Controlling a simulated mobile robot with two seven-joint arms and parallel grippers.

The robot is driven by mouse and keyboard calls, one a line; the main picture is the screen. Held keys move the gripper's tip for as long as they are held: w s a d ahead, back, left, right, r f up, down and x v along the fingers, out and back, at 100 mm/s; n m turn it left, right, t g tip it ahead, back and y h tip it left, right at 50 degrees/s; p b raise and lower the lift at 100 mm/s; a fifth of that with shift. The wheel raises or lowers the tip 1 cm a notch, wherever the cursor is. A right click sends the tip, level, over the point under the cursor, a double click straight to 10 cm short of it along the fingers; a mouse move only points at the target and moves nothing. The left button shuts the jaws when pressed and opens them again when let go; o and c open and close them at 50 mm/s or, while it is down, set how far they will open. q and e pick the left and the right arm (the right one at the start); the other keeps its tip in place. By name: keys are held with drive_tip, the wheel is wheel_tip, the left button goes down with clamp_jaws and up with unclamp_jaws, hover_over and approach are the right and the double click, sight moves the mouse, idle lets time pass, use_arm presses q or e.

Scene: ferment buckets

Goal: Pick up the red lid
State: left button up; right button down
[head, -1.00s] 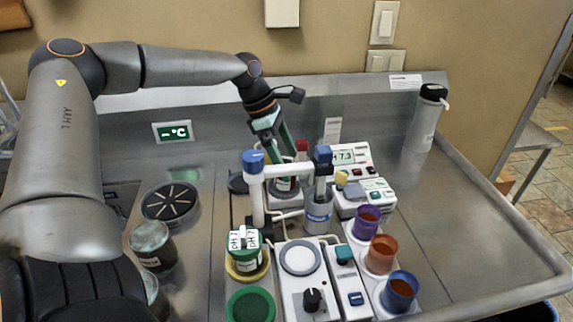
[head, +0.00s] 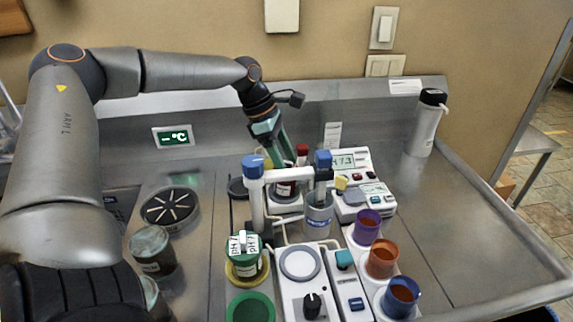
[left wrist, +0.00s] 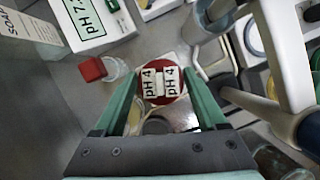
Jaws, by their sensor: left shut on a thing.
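The red lid (left wrist: 170,98) is round, with a white block marked "pH 4" on top, and sits between my left gripper's (left wrist: 162,78) two green fingers in the left wrist view. The gripper is shut on the lid by its block. In the head view my left gripper (head: 288,162) points down behind the white stand with blue caps. A jar (head: 285,189) stands just below its fingertips; the lid itself is mostly hidden there. I cannot tell whether the lid is clear of the jar. My right gripper is not in view.
The white stand (head: 256,200) is close in front of the gripper. A small red-capped bottle (head: 302,152) and a meter (head: 350,161) stand beside it. A green pH 7 lid (head: 243,246) and purple, orange and blue cups are nearer. The bench's right side (head: 460,230) is clear.

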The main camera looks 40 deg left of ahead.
sight(286, 162)
use_arm(q)
wheel_tip(286, 162, up, 18)
drive_tip(key=p, duration=0.1)
idle(0.4)
drive_tip(key=shift+s, duration=0.1)
